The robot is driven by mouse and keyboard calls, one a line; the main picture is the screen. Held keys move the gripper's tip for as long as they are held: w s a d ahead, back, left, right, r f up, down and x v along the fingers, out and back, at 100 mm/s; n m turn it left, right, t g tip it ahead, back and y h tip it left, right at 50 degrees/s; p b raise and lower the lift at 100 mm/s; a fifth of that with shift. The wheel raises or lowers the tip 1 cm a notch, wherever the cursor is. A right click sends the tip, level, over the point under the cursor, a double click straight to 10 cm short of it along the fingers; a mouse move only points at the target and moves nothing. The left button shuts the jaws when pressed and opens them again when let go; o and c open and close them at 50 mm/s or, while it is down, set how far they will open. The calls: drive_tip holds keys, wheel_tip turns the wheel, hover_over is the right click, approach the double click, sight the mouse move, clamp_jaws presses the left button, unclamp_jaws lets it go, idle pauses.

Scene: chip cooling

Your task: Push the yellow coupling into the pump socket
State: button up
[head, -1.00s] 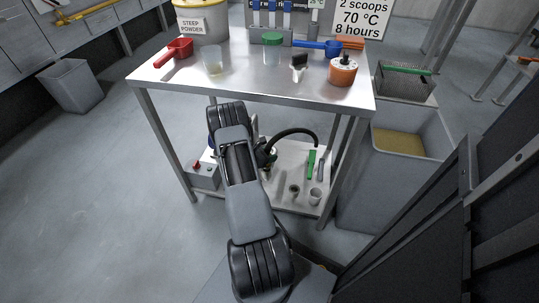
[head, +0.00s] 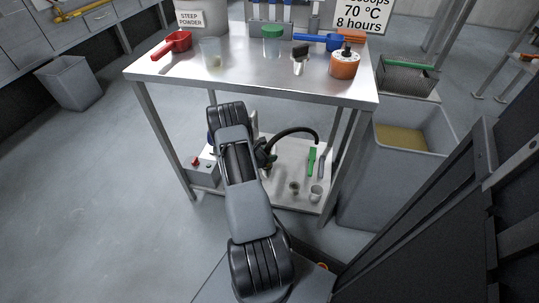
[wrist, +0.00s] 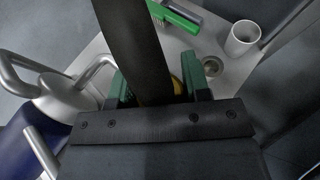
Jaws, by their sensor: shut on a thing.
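In the wrist view, my gripper (wrist: 160,82) has green fingers that are shut on the yellow coupling (wrist: 176,86). Only a thin yellow sliver of it shows. A thick black hose (wrist: 135,45) runs up from between the fingers and hides most of the coupling. A steel body with bent handles (wrist: 75,95) over a blue part (wrist: 22,145) lies to the left, apart from the fingers; it may be the pump. I cannot make out the socket. In the head view, the hose (head: 296,131) arcs over the lower shelf, and my arm hides the coupling.
The steel tabletop (head: 250,75) is above, with table legs on both sides. A grey bin (head: 385,175) stands right.

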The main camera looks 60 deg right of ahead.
drive_tip(key=shift+f, duration=0.4)
drive_tip(key=o, duration=1.1)
drive_tip(key=shift+r, duration=0.1)
drive_tip(key=p+v, duration=0.4)
drive_tip(key=v, duration=0.9)
drive_tip(key=shift+w+a, duration=0.2)
drive_tip(key=shift+a, duration=0.15)
